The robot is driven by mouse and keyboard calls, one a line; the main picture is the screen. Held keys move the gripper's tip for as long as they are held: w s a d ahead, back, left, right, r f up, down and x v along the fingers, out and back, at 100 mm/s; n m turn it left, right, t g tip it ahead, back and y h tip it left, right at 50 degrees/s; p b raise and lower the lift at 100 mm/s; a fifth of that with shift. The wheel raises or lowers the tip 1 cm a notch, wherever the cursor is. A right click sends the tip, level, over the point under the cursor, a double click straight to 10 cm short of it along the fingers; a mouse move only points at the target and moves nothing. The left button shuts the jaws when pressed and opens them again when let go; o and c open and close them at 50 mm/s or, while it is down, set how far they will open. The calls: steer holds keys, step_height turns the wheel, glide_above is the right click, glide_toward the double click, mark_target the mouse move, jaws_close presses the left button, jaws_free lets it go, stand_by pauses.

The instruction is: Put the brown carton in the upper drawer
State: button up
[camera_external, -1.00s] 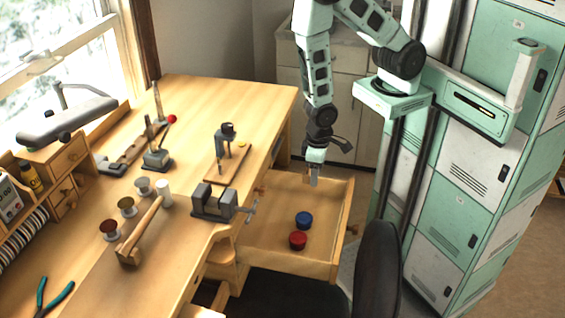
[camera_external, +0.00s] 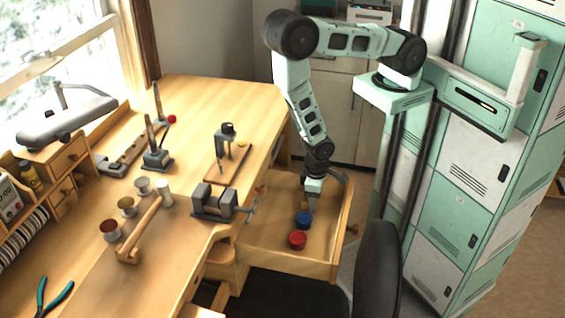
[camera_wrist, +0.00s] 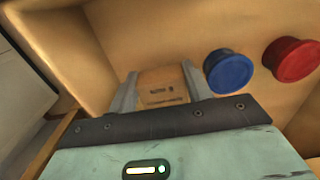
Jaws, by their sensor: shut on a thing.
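The brown carton (camera_wrist: 163,88) is between the two fingers of my gripper (camera_wrist: 160,90) in the wrist view, with dark print on its face. My gripper (camera_external: 312,200) is shut on it, low inside the open upper drawer (camera_external: 285,262) of the wooden workbench. The carton is mostly hidden by the gripper in the external view. I cannot tell whether it touches the drawer floor.
A blue round container (camera_external: 304,219) and a red one (camera_external: 298,240) stand in the drawer beside my gripper, also seen in the wrist view. A vise (camera_external: 212,203) sits at the bench edge. A dark chair back (camera_external: 377,270) stands right of the drawer.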

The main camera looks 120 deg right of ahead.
steer(key=shift+f, duration=0.35)
steer(key=shift+f, duration=0.1)
steer(key=shift+f, duration=0.15)
steer(key=o, duration=0.7)
step_height(320, 180, up, 12)
steer(key=b, duration=0.2)
steer(key=s+a+r+n+y, duration=0.1)
steer(key=s+a+r+n, duration=0.1)
steer(key=a+r+n, duration=0.85)
steer(key=s+a+r+n, duration=0.2)
steer(key=s+r, duration=0.1)
steer(key=r, duration=0.1)
steer(key=s+a+r+n, duration=0.2)
steer(key=s+r, duration=0.1)
steer(key=r, duration=0.2)
steer(key=s+a+r+n, duration=0.2)
steer(key=s+r, duration=0.1)
steer(key=r, duration=0.1)
steer(key=shift+s+a+r, duration=0.15)
steer(key=shift+r, duration=0.1)
